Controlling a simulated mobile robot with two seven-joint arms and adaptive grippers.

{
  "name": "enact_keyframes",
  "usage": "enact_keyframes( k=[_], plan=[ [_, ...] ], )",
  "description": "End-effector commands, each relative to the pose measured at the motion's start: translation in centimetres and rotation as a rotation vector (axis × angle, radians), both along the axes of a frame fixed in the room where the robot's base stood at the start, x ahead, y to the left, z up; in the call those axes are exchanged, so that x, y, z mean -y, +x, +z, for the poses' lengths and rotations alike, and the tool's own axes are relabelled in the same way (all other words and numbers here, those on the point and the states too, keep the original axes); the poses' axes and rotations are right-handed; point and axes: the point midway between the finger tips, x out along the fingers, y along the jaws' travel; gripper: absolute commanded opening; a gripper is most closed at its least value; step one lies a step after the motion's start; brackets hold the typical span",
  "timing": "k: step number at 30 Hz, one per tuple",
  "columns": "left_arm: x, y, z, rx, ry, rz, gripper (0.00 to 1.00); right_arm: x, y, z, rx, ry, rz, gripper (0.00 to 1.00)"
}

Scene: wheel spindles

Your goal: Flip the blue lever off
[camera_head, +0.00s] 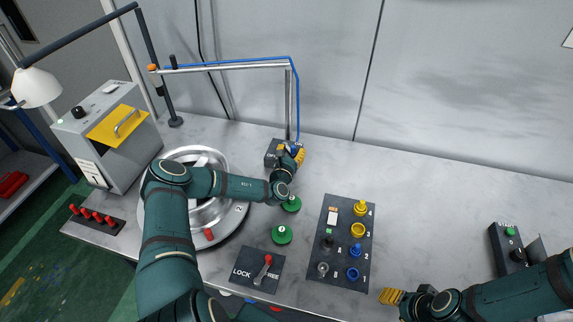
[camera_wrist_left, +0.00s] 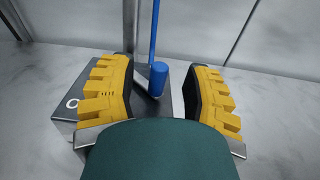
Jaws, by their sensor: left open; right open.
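In the left wrist view the blue lever (camera_wrist_left: 158,78) is a short blue cylinder-ended handle standing at the dark metal switch box (camera_wrist_left: 66,137), which bears a white round mark. My left gripper (camera_wrist_left: 160,95) is open, its yellow fingers on either side of the lever with gaps visible. In the head view the left gripper (camera_head: 291,153) is at the box (camera_head: 270,158) below the metal post, and hides the lever there. My right gripper (camera_head: 391,297) is at the front right over the table, away from the box, with yellow fingers.
A metal post with a blue cable (camera_head: 291,100) rises behind the box. A round wheel fixture (camera_head: 220,230) lies under my left arm. Green knobs (camera_head: 282,235), a LOCK/FREE lever plate (camera_head: 258,283) and a panel of colored pegs (camera_head: 338,270) stand nearby. The back right table is clear.

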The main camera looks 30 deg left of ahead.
Motion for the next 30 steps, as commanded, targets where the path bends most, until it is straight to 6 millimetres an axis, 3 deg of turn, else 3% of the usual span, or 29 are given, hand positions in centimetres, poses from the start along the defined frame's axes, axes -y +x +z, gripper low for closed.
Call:
enact_keyframes(
  k=[9, 15, 30],
  plan=[
    [1.5, -6.2, 0.0, -0.003, -0.002, -0.002, 0.49, 0.0, 0.0, 0.0, 0.000, 0.000, 0.000, 0.49],
    [2.2, -8.7, 0.0, -0.001, -0.001, -0.001, 0.49, 0.0, 0.0, 0.0, 0.000, 0.000, 0.000, 0.49],
    [2.4, -9.6, 0.0, -0.001, 0.000, -0.001, 0.49, 0.0, 0.0, 0.0, 0.000, 0.000, 0.000, 0.49]
  ],
)
